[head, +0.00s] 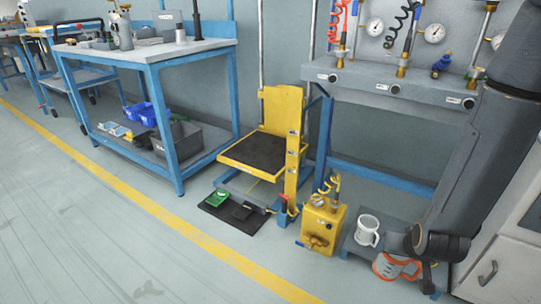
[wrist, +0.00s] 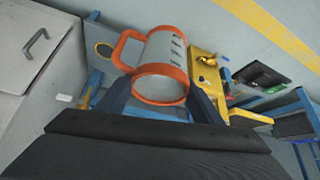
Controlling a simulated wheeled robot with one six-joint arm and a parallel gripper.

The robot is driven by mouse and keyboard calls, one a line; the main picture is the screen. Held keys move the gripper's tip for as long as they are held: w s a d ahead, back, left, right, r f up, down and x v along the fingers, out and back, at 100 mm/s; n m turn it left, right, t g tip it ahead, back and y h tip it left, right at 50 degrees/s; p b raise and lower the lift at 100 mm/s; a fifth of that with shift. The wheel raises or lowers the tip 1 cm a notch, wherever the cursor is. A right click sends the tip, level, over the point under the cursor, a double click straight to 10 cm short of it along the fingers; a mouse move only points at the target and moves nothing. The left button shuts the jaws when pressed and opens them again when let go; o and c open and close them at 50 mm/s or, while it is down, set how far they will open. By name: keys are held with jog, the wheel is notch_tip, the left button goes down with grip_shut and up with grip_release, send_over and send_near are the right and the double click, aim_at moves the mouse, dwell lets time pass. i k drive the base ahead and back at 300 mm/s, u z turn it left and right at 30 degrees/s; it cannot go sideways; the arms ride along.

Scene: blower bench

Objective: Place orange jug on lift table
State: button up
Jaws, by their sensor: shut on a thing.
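The orange jug (head: 391,268) is a clear, graduated measuring jug with an orange rim and handle. It is at the lower right of the head view, in my gripper (head: 427,278). In the wrist view the jug (wrist: 172,52) lies between the two fingers of my gripper (wrist: 160,98), with its orange rim towards the camera and its handle to the left. My gripper is shut on it. The lift table (head: 255,153) has a yellow frame and a black top that looks empty. It stands left of the jug, apart from it, beyond the yellow pump unit.
A white jug (head: 367,229) stands on a low grey shelf (head: 351,246) beside the orange jug. A yellow pump unit (head: 322,226) is on the floor between that shelf and the lift table. A green pedal (head: 217,198) lies before the table. A white cabinet (head: 505,255) is at right.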

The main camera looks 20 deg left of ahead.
aim_at(260, 156)
jog(key=z, duration=0.2)
jog(key=k, duration=0.25)
jog(key=u, duration=1.3)
jog(key=i, duration=0.85)
jog(key=u, duration=0.6)
jog(key=i, duration=1.65)
jog(key=z, duration=0.6)
